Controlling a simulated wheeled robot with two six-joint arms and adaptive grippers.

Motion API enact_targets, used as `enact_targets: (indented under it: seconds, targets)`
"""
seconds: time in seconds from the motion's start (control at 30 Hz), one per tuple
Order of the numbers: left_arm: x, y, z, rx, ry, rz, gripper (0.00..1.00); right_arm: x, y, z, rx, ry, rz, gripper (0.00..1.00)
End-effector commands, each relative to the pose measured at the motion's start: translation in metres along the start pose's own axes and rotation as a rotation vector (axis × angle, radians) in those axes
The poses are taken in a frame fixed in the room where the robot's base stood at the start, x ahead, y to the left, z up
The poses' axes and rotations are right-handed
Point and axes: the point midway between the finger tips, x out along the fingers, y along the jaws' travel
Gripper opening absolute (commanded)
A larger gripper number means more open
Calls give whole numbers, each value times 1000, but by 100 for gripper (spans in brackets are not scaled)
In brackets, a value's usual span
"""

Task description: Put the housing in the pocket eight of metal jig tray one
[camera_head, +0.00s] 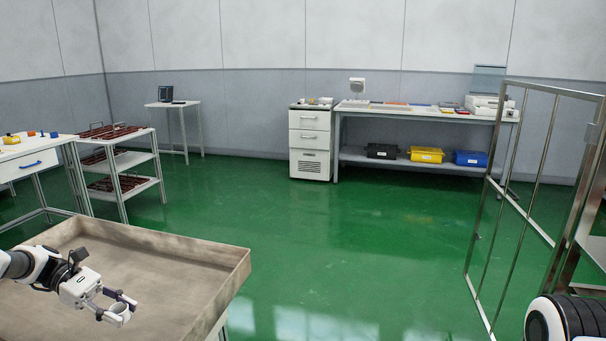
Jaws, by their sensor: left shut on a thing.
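My left gripper (119,306) is over the large shallow beige bin at the lower left. It is shut on a small pale ring-shaped piece, the housing (117,317), held between its fingertips. The fingers hide part of the housing. I cannot make out metal jig tray one or its pocket eight in this view. My right gripper is not in view; only a rounded white and black part of my right arm shows at the lower right.
The beige bin (165,236) has raised walls. A shelf rack (124,158) with brown trays and a white table (30,160) stand at left. A metal-framed gate (515,195) is at right. A workbench (420,113) stands at the back. The green floor between is clear.

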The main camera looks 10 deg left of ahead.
Motion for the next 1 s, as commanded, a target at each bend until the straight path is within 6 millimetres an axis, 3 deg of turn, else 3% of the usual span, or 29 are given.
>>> enact_targets:
  seconds: [0.03, 0.37, 0.57, 0.7, 0.83, 1.0]
  targets:
    - [-2, 5, 20, 9, 3, -12, 18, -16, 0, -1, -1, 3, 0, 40]
    - [56, 3, 80, 29, 0, -64, 18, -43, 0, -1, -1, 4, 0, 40]
    - [113, 5, 131, 4, 0, -8, 18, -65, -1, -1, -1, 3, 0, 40]
    - [164, 5, 168, -52, 0, 117, 18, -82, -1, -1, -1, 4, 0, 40]
    - [205, 1, 178, -119, 3, 271, 18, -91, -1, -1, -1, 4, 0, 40]
    - [238, -13, 170, -186, 7, 420, 18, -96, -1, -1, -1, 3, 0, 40]
